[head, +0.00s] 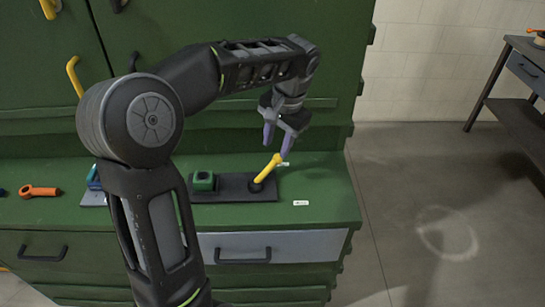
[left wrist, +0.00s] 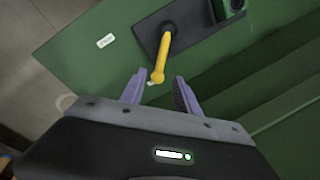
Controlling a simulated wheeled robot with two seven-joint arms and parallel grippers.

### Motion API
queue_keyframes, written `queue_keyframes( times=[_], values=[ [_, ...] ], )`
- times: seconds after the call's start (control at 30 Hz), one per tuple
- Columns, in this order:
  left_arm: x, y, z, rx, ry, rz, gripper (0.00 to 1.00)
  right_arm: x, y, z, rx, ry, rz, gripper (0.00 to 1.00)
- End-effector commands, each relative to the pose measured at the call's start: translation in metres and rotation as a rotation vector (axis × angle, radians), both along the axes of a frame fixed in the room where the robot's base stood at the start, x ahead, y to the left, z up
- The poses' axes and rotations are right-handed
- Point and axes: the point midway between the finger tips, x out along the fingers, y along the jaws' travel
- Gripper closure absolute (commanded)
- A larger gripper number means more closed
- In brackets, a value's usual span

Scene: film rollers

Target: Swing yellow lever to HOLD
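The yellow lever (head: 266,170) rises tilted from a round dark pivot on a black base plate (head: 232,193) on the green worktop. Its free end points toward the back right in the head view. My left gripper (head: 277,146) hangs over that end with its purple fingers pointing down. In the left wrist view the lever (left wrist: 163,58) reaches toward the gap of the open gripper (left wrist: 159,80). Its tip is near or between the fingertips, with space on both sides; the fingers are not closed on it. I cannot read which label says HOLD. My right gripper is out of view.
A green block (head: 204,181) stands on the plate left of the lever. One small white label (head: 300,203) lies front right of the lever; another (head: 283,164) is by its tip. An orange-handled item (head: 40,191) lies at left. The green cabinet rises behind.

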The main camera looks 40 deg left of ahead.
Motion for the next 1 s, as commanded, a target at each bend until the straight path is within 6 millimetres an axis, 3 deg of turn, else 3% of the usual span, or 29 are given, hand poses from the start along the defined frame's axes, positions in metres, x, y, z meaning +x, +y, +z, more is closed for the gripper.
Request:
queue_keyframes(
  times=[0.27,0.7,1.0],
  values=[
    [0.0,0.002,-0.009,0.0,0.003,0.001,0.62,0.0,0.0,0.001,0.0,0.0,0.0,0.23],
    [0.001,0.013,-0.068,0.0,0.003,0.001,0.62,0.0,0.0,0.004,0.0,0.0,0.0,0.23],
    [0.001,0.015,-0.077,0.0,0.0,0.0,0.62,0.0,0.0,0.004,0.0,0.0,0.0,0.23]
  ],
)
